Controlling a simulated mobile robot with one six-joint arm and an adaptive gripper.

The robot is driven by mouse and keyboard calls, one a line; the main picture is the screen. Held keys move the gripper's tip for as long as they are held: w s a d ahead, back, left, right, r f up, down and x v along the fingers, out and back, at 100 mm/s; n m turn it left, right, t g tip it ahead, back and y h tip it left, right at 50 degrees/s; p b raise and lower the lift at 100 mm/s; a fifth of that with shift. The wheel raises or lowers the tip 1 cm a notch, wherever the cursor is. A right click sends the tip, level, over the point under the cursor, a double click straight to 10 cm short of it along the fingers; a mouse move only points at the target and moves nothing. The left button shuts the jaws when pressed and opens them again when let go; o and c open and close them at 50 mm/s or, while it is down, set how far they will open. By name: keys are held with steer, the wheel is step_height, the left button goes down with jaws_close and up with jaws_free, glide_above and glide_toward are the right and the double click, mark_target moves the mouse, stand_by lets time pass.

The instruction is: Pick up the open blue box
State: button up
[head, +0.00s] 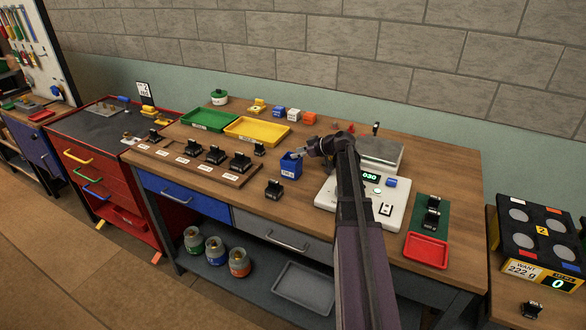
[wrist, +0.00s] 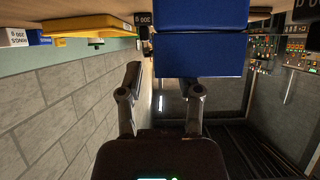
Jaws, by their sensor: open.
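The open blue box (head: 290,168) stands upright on the wooden bench, left of the white scale, with a pale label on its front. My gripper (head: 303,152) is open at the box's upper right, with my arm reaching in from the front. In the wrist view the box (wrist: 200,62) fills the top middle, beyond the fingertips. My open gripper (wrist: 164,80) shows nothing between its fingers. The right finger lines up with the box; the left finger is off to its side. I cannot tell whether a finger touches the box.
The white scale (head: 340,205) stands close right of the box. A black weight (head: 273,190) is in front of it, and a rack of black weights (head: 190,160) is to the left. Yellow (head: 256,130) and green (head: 208,119) trays lie behind left. A red tray (head: 426,250) lies at right.

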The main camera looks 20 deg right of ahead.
steer(key=shift+a+f, duration=0.15)
steer(key=shift+a, duration=0.5)
jaws_close()
steer(key=shift+w+a+g+p, duration=0.15)
steer(key=shift+w+g+p, duration=0.15)
steer(key=shift+w+p, duration=0.4)
steer(key=r+p, duration=0.6)
steer(key=shift+s+d+r, duration=0.15)
steer(key=shift+d+r, duration=0.15)
steer(key=shift+d, duration=0.05)
steer(key=shift+r+p, duration=1.4)
steer(key=shift+p, duration=0.05)
